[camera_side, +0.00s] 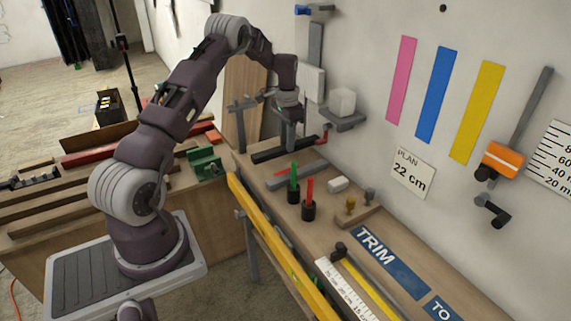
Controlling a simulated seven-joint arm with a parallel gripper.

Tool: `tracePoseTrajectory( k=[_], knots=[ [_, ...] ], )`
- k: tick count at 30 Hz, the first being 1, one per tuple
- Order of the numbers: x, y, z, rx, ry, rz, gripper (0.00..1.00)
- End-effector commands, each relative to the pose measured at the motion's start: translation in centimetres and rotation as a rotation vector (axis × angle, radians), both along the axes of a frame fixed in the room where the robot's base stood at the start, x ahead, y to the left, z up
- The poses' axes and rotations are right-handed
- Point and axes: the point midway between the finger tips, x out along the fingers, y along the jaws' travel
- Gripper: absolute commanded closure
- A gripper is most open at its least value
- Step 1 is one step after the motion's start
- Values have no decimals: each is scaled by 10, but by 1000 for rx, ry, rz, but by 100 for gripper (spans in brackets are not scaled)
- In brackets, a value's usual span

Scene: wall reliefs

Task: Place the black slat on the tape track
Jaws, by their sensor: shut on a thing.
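My gripper (290,121) points down over the far part of the wooden bench, near the wall. It is shut on the black slat (268,155), a long dark bar lying level across the view. The fingers hide part of the slat's middle. I cannot tell whether the slat touches the bench. No part is clearly marked as the tape track. On the wall at right, a slanted grey strip (533,100) runs up from an orange block (503,160). Pink (402,80), blue (436,94) and yellow (477,112) strips are also on the wall.
A red-ended clamp (322,139) is close to the slat's right end. A white block (342,102) sits on a wall shelf. A yellow rail (280,245) edges the bench.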

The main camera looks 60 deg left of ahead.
Motion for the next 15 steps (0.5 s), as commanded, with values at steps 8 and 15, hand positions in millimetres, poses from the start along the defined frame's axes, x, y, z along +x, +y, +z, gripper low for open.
tracePoseTrajectory(
  k=[8, 15],
  knots=[
    [0, 0, 6, 0, 0, 0, 100],
    [0, 0, 6, 1, 0, 0, 100]
  ],
)
